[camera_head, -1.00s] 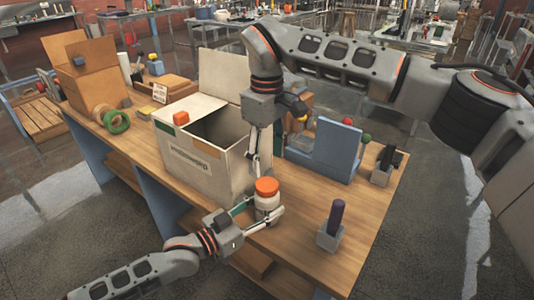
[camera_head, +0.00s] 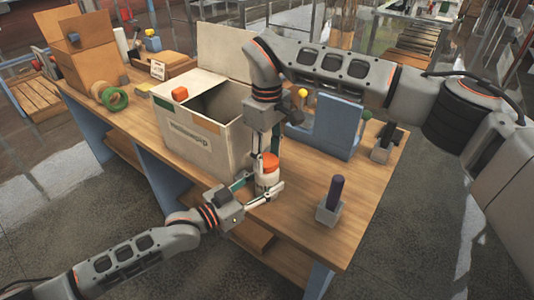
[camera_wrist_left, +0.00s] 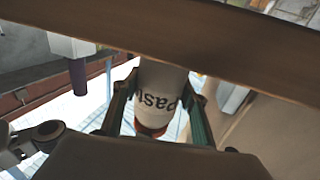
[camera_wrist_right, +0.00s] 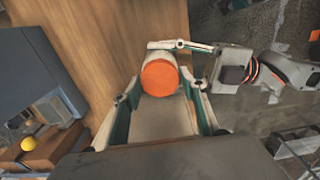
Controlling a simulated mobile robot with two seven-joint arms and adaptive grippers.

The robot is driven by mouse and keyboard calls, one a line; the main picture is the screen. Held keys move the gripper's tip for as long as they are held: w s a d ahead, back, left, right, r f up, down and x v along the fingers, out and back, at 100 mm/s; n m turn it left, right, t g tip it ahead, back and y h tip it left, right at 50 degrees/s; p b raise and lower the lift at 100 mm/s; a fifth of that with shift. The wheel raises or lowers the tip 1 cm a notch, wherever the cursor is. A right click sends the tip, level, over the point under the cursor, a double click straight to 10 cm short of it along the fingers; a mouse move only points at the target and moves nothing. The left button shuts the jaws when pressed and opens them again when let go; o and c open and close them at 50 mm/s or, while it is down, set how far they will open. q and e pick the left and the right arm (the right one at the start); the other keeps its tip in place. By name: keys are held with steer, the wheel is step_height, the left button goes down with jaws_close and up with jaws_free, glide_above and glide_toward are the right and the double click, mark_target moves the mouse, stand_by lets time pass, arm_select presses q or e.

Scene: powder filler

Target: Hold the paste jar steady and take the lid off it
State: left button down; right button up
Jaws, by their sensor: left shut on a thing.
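The white paste jar (camera_head: 267,182) stands upright near the table's front edge, with its orange lid (camera_head: 270,163) on top. My left gripper (camera_head: 264,194) is shut around the jar's body from the front left. The left wrist view shows the jar (camera_wrist_left: 160,88) with dark lettering between both fingers. My right gripper (camera_head: 267,150) points down from above, close over the lid. In the right wrist view the lid (camera_wrist_right: 160,78) lies between the spread fingers near their tips, with gaps seeming to show at the sides. Contact with the lid cannot be made out.
A white carton (camera_head: 205,145) with open flaps stands close behind and left of the jar. A purple-handled item in a grey holder (camera_head: 329,212) stands to the right. A blue stand (camera_head: 338,130) is behind. Table between is clear.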

steer(key=c, duration=0.3)
